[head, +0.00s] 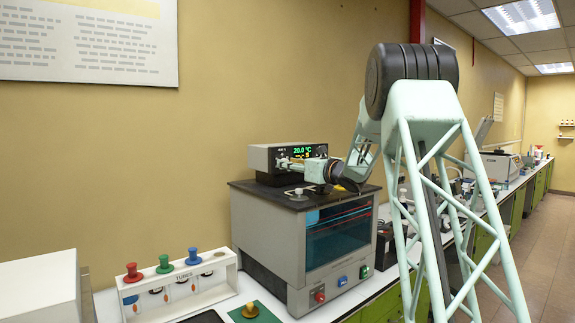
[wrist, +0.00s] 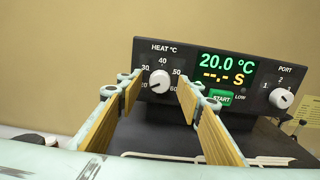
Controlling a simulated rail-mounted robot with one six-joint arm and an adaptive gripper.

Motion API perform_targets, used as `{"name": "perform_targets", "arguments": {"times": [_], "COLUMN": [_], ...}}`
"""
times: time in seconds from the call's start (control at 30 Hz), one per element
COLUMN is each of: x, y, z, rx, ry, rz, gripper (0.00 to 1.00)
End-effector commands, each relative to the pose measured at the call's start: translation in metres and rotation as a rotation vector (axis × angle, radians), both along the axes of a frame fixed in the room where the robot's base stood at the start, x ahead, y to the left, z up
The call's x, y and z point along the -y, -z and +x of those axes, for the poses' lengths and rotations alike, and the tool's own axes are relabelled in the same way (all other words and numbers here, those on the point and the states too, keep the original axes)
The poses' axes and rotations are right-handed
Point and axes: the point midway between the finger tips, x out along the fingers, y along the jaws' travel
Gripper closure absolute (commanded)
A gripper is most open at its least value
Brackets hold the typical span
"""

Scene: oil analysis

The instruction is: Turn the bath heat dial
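The heat dial (wrist: 159,81) is a round white knob on the dark control panel, labelled HEAT °C, with a scale reading from about 20 to 60. Its dark pointer mark is towards the lower left. The control box (head: 262,158) stands on top of the grey bath (head: 265,235). My gripper (wrist: 160,92) is open, with one wood-coloured finger pad at each side of the dial in the wrist view. I cannot tell whether the tips reach around the knob or stop in front of it. In the head view my gripper (head: 285,164) is at the panel's left front.
The display (wrist: 228,68) reads 20.0 °C above dashes and an S. A green START button (wrist: 221,97) and a PORT knob (wrist: 282,97) are to the dial's right. A white rack (head: 180,285) with coloured knobs stands left of the bath. A small pale knob (head: 298,195) rises from the bath lid.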

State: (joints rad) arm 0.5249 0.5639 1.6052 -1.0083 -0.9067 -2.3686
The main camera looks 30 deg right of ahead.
Motion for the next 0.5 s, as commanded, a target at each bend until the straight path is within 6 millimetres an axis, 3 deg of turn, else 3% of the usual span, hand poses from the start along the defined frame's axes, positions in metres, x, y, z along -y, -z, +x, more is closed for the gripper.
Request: {"name": "perform_targets", "arguments": {"times": [0.5], "x": [-0.0019], "y": [0.0000], "z": [0.0094], "rx": [0.000], "ry": [0.000], "rz": [0.001], "gripper": [0.66]}}
